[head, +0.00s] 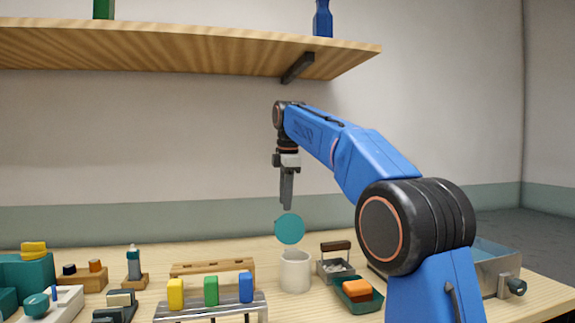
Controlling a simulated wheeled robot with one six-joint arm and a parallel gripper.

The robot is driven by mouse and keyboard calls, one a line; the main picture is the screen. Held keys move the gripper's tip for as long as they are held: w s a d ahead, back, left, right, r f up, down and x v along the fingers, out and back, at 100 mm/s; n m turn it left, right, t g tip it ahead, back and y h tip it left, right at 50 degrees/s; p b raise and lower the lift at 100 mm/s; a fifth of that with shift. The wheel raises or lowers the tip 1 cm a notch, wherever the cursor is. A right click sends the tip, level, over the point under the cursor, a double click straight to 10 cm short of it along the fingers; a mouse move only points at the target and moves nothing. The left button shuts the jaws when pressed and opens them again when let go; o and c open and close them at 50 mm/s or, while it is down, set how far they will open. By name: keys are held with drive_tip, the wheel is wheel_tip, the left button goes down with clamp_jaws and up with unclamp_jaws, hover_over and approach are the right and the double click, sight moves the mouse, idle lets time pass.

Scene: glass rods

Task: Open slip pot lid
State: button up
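The slip pot, a cream cylinder (295,274), stands on the wooden table near the middle of the head view. Its round teal lid (289,228) shows as a near full disc above the pot's back rim, steeply tilted up, and the pot's mouth looks uncovered. Whether a hinge joins lid and pot is too small to tell. My gripper (286,203) points straight down just above the lid, with a small gap seeming to lie between them. Its fingers overlap in this view, so their opening is hidden. I see nothing held below the fingertips.
A metal rack with yellow, green and blue blocks (211,291) stands left of the pot. A handled caddy (336,264) and a teal tray with an orange piece (358,290) are close on the right. A metal basin (497,267) is farther right. A wooden shelf (180,50) hangs above.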

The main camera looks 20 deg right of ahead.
drive_tip(key=v, duration=1.2)
drive_tip(key=shift+s, duration=0.2)
drive_tip(key=shift+r, duration=0.15)
